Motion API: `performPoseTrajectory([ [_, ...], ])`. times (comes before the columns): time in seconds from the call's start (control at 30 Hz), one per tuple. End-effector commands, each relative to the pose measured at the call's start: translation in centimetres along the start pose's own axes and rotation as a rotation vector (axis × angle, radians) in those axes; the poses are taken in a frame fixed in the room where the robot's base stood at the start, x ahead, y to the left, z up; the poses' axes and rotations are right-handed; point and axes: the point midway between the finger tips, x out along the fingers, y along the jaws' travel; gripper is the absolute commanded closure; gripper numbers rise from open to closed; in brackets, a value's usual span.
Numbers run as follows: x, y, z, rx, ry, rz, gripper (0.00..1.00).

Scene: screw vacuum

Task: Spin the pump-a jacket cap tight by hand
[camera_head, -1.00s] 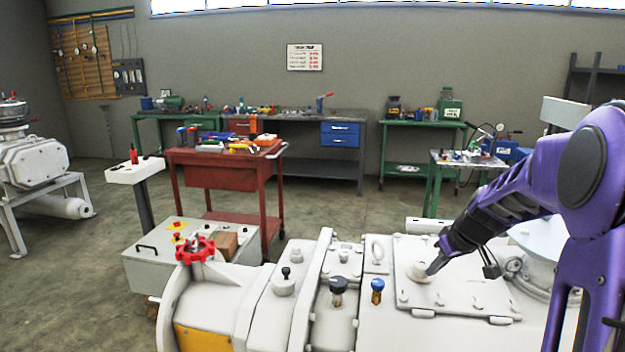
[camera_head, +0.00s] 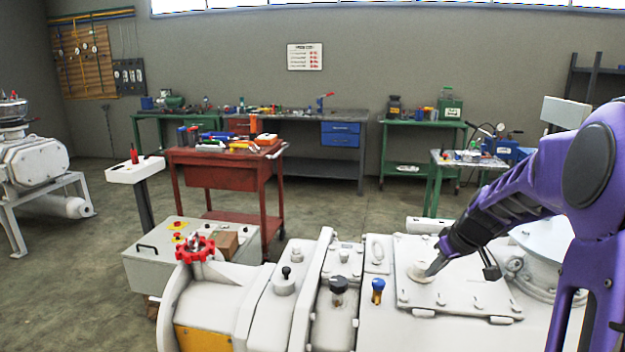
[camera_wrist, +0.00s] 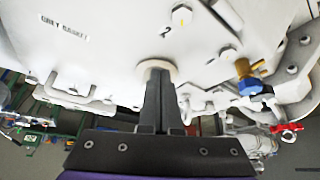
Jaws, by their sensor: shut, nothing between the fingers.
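A round cream cap (camera_head: 421,272) stands on the bolted lid plate (camera_head: 465,295) of the white pump. No label I can read names it as the jacket cap. My gripper (camera_head: 432,271) comes down to it from the right with its fingers shut. In the wrist view, the shut fingers (camera_wrist: 160,82) end at the cream cap (camera_wrist: 157,68) and hide part of it. The fingertips look close to or on the cap. I cannot tell whether they touch. A blue-topped brass fitting (camera_head: 377,290) and a black-topped knob (camera_head: 338,290) stand on the pump left of the plate.
A red handwheel (camera_head: 195,250) is on the pump's left end. A red tool cart (camera_head: 225,175) and cluttered benches stand behind, with open floor between.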

Motion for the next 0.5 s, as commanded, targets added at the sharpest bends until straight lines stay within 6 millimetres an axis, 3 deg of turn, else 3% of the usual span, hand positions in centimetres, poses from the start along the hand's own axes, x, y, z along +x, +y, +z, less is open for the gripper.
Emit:
performPoseTrajectory([
  [0.17,-0.7,0.1,-0.2,0.000,0.000,0.002,1.00],
  [0.5,-4.3,0.1,-2.1,0.001,0.000,0.003,1.00],
])
